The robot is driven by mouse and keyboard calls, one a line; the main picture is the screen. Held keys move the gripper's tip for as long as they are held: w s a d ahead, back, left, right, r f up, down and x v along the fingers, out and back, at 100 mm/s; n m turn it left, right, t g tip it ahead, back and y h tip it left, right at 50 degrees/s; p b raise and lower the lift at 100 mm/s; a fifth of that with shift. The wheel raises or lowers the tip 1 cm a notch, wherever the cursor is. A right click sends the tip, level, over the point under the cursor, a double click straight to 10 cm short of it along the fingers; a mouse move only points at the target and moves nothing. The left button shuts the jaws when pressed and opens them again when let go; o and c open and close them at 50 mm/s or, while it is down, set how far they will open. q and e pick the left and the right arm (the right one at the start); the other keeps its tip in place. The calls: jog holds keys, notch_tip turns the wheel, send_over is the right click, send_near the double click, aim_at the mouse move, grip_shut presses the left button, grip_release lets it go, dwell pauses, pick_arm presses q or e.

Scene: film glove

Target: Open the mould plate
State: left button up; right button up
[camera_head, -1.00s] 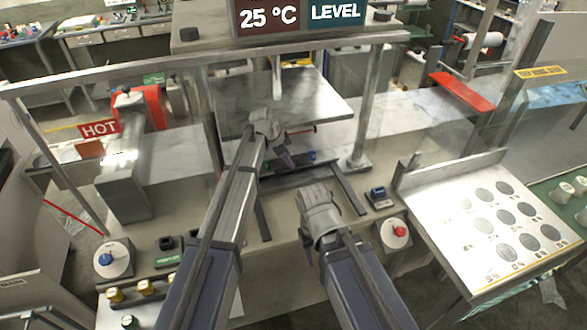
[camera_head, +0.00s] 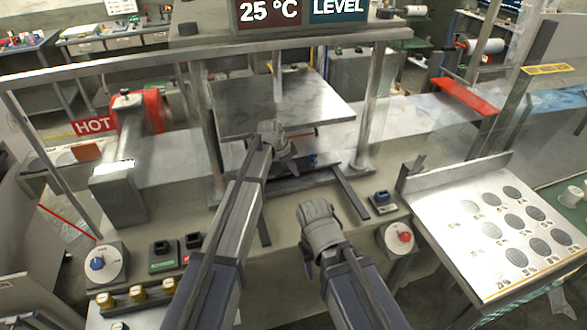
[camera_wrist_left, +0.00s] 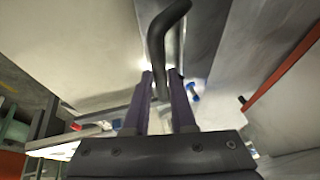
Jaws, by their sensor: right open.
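The mould plate (camera_head: 282,102) is a flat grey metal plate under the press frame, tilted, with its near edge toward me. My left gripper (camera_head: 274,139) is at the plate's near edge. In the left wrist view, a bent dark grey handle (camera_wrist_left: 160,45) runs down between my left fingers (camera_wrist_left: 161,86). They stand close together on both sides of it, and the gripper looks shut on it. The plate's underside is mostly hidden. My right gripper (camera_head: 317,220) is open and empty, low over the front of the bench, apart from the plate.
Metal posts (camera_head: 370,110) flank the plate. A red button (camera_head: 404,237) and a blue knob (camera_head: 97,263) sit at the front. A tray with round dark discs (camera_head: 490,225) is at right. A HOT sign (camera_head: 94,125) stands at left.

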pick_arm(q)
grip_shut()
dwell(0.9)
